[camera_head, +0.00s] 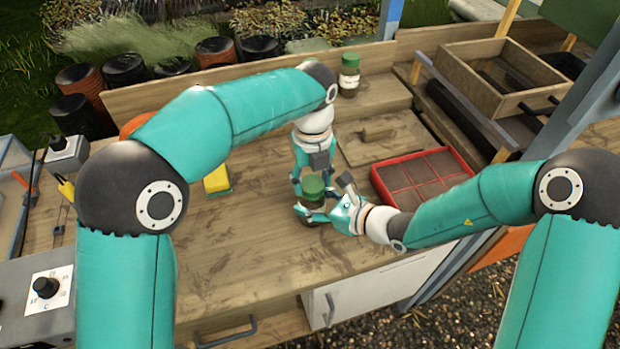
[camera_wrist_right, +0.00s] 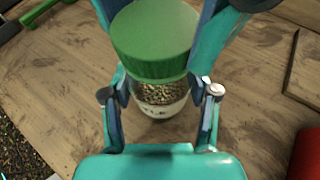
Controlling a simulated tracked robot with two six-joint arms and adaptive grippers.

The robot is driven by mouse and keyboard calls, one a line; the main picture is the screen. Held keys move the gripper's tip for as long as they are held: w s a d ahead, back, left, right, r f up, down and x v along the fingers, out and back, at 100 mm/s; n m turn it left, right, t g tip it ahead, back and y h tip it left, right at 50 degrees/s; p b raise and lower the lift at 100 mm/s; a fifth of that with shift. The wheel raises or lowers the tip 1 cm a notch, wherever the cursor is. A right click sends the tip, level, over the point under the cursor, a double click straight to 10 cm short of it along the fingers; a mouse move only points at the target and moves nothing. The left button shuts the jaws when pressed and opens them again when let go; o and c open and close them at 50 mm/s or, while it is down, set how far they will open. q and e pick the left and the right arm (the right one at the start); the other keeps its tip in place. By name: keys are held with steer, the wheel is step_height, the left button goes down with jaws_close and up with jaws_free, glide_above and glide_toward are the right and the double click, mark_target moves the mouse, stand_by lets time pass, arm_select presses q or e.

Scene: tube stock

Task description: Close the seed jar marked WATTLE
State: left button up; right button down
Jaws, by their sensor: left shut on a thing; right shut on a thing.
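The seed jar (camera_wrist_right: 160,93) is clear, with brown seeds inside and a white label whose lettering I cannot fully read. It stands upright near the middle of the bench. My right gripper (camera_wrist_right: 161,92) is shut around its body from the side. A green ribbed lid (camera_wrist_right: 155,38) sits over the jar's mouth, also visible in the head view (camera_head: 314,186). I cannot tell whether it is fully seated. My left gripper (camera_head: 312,184) comes down from above and is shut on the lid. The fingers partly hide the jar in the head view.
Another green-lidded jar (camera_head: 349,75) stands at the back of the bench. A red divided tray (camera_head: 374,180) and a wooden board (camera_head: 360,152) lie to the right. A yellow sponge-like block (camera_head: 217,180) lies left. The bench front is clear.

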arm_select(q)
steer(key=m, duration=0.8)
steer(key=shift+d+m, duration=0.1)
steer(key=shift+m, duration=0.2)
steer(key=o, duration=0.7)
steer(key=shift+r, duration=2.25)
steer(key=shift+c, duration=0.5)
